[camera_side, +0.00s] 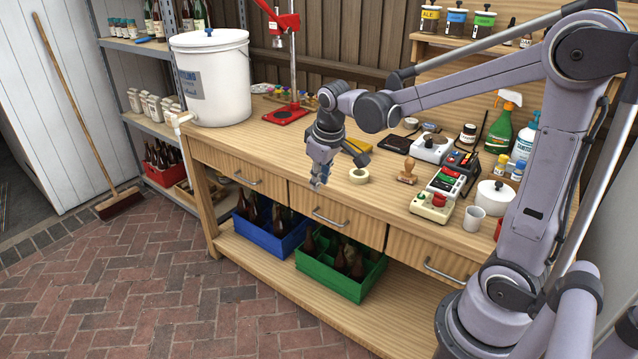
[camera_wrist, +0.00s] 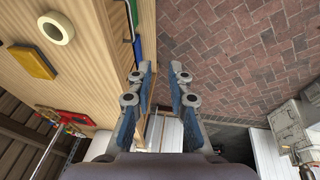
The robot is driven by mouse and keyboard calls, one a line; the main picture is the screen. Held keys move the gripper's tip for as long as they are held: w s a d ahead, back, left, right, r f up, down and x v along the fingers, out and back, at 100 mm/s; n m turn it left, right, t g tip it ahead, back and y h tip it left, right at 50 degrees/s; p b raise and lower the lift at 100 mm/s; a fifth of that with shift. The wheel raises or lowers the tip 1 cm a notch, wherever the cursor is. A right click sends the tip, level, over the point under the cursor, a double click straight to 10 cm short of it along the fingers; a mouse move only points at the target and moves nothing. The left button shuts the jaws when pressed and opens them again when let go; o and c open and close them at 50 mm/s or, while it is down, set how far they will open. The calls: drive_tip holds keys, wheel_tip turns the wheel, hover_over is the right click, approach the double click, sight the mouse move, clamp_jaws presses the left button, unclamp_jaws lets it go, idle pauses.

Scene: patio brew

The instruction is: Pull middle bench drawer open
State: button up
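The middle bench drawer (camera_side: 362,229) is shut, its wooden front flush with the bench front in the side view. Its grey bar handle (camera_side: 330,218) runs across the front. My gripper (camera_side: 318,185) points down by the bench's front edge, above and slightly left of the handle, apart from it. In the wrist view my gripper (camera_wrist: 163,68) has its two blue-padded fingers apart with nothing between them. The fingers are beside the bench edge there, over the brick floor.
Left drawer (camera_side: 235,172) and right drawer (camera_side: 430,262) are shut. A blue crate (camera_side: 262,238) and a green crate (camera_side: 335,282) with bottles stand on the lower shelf. A tape roll (camera_side: 359,176) lies on the bench top (camera_wrist: 85,20). The brick floor (camera_side: 150,270) in front is clear.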

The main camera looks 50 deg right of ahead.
drive_tip(key=w+d+f+g, duration=0.3)
drive_tip(key=w+d+f, duration=0.2)
drive_tip(key=d+f, duration=0.4)
approach(327, 214)
drive_tip(key=s+f, duration=0.1)
drive_tip(key=f, duration=0.1)
drive_tip(key=a+f, duration=0.1)
drive_tip(key=f, duration=0.1)
drive_tip(key=s+a+f, duration=0.1)
drive_tip(key=f, duration=0.1)
drive_tip(key=shift+s+a, duration=0.1)
drive_tip(key=shift+s, duration=0.2)
clamp_jaws()
